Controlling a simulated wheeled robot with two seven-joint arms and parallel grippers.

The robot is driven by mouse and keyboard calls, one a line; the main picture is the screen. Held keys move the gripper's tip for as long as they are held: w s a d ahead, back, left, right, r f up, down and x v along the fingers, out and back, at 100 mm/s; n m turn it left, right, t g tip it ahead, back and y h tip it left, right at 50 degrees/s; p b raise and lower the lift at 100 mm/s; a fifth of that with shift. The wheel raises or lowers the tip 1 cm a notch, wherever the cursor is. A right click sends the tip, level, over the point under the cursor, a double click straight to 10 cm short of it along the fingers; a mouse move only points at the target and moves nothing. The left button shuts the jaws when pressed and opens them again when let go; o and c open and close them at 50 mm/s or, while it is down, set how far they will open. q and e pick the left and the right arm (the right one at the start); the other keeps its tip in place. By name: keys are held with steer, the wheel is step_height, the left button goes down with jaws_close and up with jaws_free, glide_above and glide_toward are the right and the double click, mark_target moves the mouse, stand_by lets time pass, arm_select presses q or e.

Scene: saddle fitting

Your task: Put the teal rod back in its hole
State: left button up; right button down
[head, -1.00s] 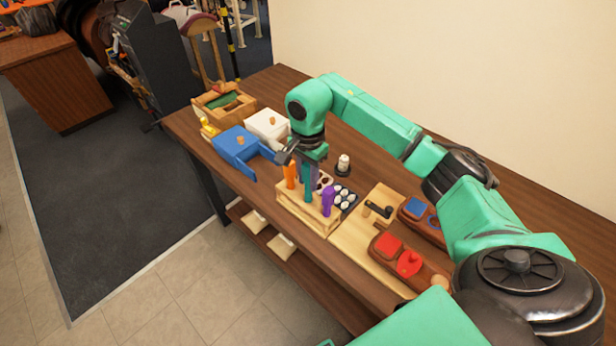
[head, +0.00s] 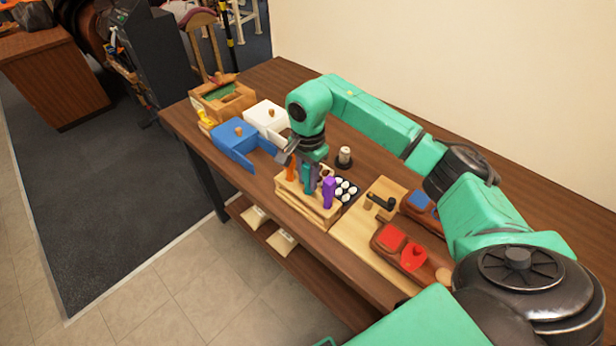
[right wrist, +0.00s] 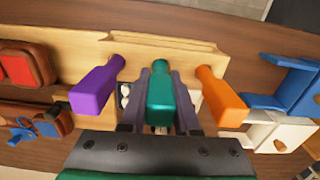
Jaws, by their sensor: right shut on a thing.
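The wooden rack (head: 312,209) sits near the table's front edge. An orange rod (head: 291,169) and a purple rod (head: 328,192) stand in it. My right gripper (head: 310,166) is above the rack, shut on the teal rod (head: 308,183), between the other two. In the right wrist view the teal rod (right wrist: 160,95) is between the fingers, with the purple rod (right wrist: 97,88) to its left and the orange rod (right wrist: 222,97) to its right. The rod looks roughly upright. I cannot tell whether its lower end is in the hole. My left gripper is not in view.
A blue box (head: 236,137) and a white box (head: 265,116) stand left of the rack. A black tray with white pieces (head: 345,186) and a small upright piece (head: 344,156) are behind it.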

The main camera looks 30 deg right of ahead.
mark_target(308, 165)
steer(key=shift+f, duration=0.1)
steer(key=c, duration=0.6)
jaws_free()
steer(key=shift+o, duration=0.2)
steer(key=shift+r, duration=0.5)
step_height(308, 165, up, 8)
steer(key=shift+f+b, duration=0.25)
steer(key=shift+b, duration=0.9)
step_height(308, 165, up, 6)
steer(key=shift+f+p, duration=0.15)
steer(key=shift+p, duration=0.75)
steer(key=shift+r, duration=0.25)
steer(key=shift+f, duration=0.15)
